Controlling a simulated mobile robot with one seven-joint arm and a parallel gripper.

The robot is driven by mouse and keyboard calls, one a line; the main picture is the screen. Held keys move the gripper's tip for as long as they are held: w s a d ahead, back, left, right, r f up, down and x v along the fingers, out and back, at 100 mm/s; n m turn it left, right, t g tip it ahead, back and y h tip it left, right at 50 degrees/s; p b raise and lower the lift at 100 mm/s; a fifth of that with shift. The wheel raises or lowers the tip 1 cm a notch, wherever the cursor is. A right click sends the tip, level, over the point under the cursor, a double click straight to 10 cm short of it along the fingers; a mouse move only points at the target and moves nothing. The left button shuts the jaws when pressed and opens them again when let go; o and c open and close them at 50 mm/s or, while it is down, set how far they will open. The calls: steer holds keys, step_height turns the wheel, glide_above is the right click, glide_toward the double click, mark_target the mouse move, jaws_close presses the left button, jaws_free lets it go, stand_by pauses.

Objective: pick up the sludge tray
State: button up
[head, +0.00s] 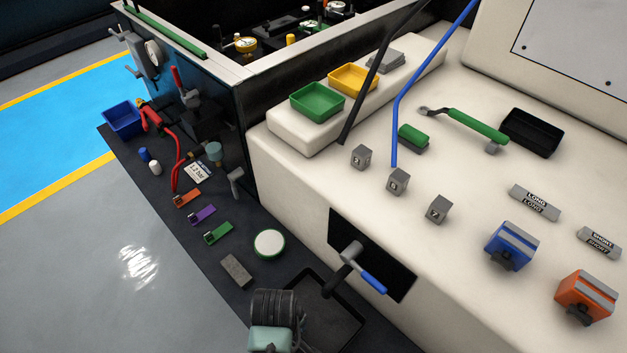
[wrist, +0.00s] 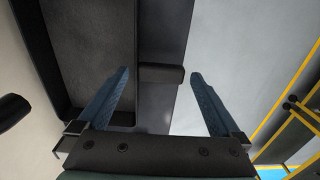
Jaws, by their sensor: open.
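A wide, shallow black tray (head: 345,318), which I take as the sludge tray, lies low beside the pale machine at the bottom of the head view. My arm's end partly covers its left side. In the wrist view the tray (wrist: 92,55) fills the left part, and a short dark grip (wrist: 160,75) sticks out from its right edge. My gripper (wrist: 159,73) is open and empty, its two blue fingers on either side of that grip. I cannot tell how far the grip is below the fingertips. The fingers are hidden in the head view.
A blue-handled lever (head: 372,282) juts from the machine just above the tray. A grey block (head: 236,271) and a round white-topped dish (head: 269,243) lie to its left. A smaller black tray (head: 531,132) sits on the machine top. Grey floor is clear at left.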

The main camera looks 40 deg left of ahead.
step_height(320, 180, down, 2)
steer(key=shift+f, duration=0.15)
steer(key=c, duration=1.4)
steer(key=shift+o, duration=0.2)
steer(key=shift+w, duration=0.1)
